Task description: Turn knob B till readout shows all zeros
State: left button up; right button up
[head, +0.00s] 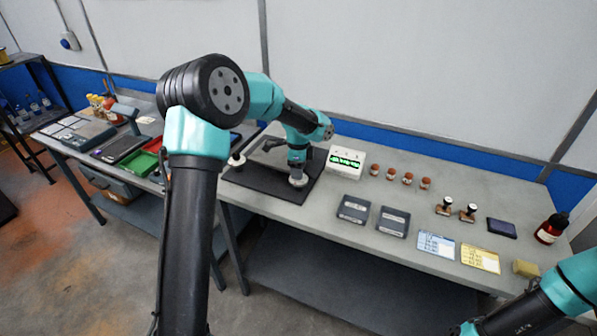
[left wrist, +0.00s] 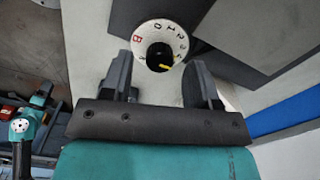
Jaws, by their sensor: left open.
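Knob B (left wrist: 159,57) is a black knob with a yellow mark on a round white dial lettered with a red B and several numbers. The yellow mark points to the lower right in the left wrist view. In the head view the dial of knob B (head: 298,181) sits at the front right of a dark board. My left gripper (left wrist: 163,74) is open, with one finger on each side of the knob; contact cannot be told. In the head view my left gripper (head: 297,166) is right above the dial. The readout (head: 347,161) is a white box with lit green digits, too small to read.
A second dial (head: 237,160) is at the left of the dark board (head: 262,182). Grey boxes (head: 353,209), brown-capped jars (head: 391,174), stamps (head: 445,206), cards (head: 436,244) and a dark red bottle (head: 551,229) stand to the right. My right arm shows at lower right.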

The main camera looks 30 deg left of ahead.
pick_arm(q)
jog(key=shift+f, duration=0.75)
jog(key=shift+c, duration=0.4)
jog(key=c, duration=0.8)
jog(key=shift+c, duration=0.2)
jog(key=shift+n, duration=2.9)
